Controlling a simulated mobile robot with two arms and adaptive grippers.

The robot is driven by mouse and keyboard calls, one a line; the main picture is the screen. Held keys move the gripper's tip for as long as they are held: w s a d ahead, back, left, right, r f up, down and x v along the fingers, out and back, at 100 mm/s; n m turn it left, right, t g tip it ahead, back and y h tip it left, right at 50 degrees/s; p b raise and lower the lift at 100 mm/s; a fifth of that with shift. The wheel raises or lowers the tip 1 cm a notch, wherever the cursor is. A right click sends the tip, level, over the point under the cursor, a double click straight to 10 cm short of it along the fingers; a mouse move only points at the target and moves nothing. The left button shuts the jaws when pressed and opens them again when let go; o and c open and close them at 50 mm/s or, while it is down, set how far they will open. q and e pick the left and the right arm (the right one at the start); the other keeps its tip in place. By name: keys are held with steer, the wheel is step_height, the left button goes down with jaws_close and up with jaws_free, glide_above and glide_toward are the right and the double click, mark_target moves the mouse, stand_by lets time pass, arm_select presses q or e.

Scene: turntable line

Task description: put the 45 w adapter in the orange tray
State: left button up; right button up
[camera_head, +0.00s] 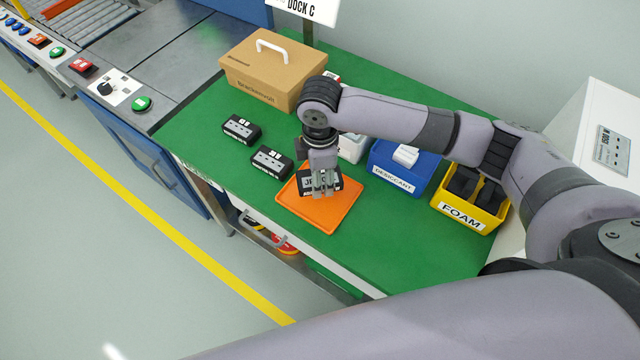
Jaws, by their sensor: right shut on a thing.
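The orange tray (338,211) lies on the green table near its front edge. My right gripper (323,188) points down over the tray's far left part and is shut on a black adapter (308,187) with a white label. The fingers cover much of the label, so its wattage cannot be read. I cannot tell whether this adapter touches the tray floor or hangs just above it. Two other black adapters lie left of the tray, one nearer (271,162) and one farther (241,129); their markings are too small to read. My left gripper is out of view.
A cardboard box (262,85) with a white handle stands behind the adapters. A blue DESICCANT bin (394,178) and a yellow FOAM bin (462,214) stand right of the tray. A white container (352,148) is partly hidden behind my right arm. Green table is clear left of the box.

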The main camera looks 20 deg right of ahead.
steer(key=shift+f, duration=2.15)
steer(key=o, duration=1.4)
steer(key=shift+f, duration=0.15)
steer(key=shift+o, duration=0.2)
step_height(320, 180, up, 12)
steer(key=shift+r, duration=0.15)
